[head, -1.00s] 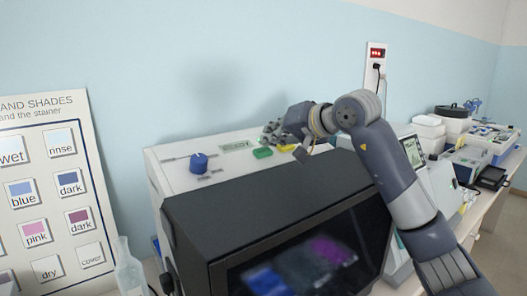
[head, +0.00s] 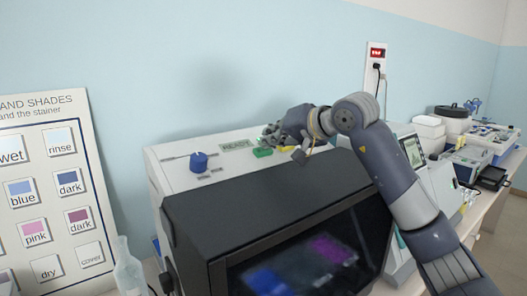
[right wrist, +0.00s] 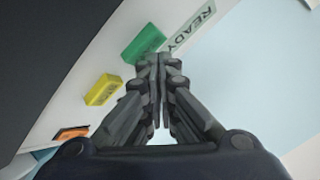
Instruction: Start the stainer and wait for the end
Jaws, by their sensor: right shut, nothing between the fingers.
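The stainer (head: 180,180) stands on the bench with a dark, glazed front lid. Its top panel has a blue knob (head: 199,162), a display reading READY (head: 237,145), a green button (head: 262,152) and a yellow button partly hidden by my gripper. In the right wrist view the green button (right wrist: 144,43), yellow button (right wrist: 103,90), an orange button (right wrist: 70,134) and the READY display (right wrist: 196,30) show. My right gripper (right wrist: 157,60) is shut and empty, its fingertips close to the green button; I cannot tell whether they touch. My left gripper is not in view.
A wall socket (head: 376,68) with a plugged cable is behind my right arm. White boxes (head: 430,130) and other equipment crowd the right bench.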

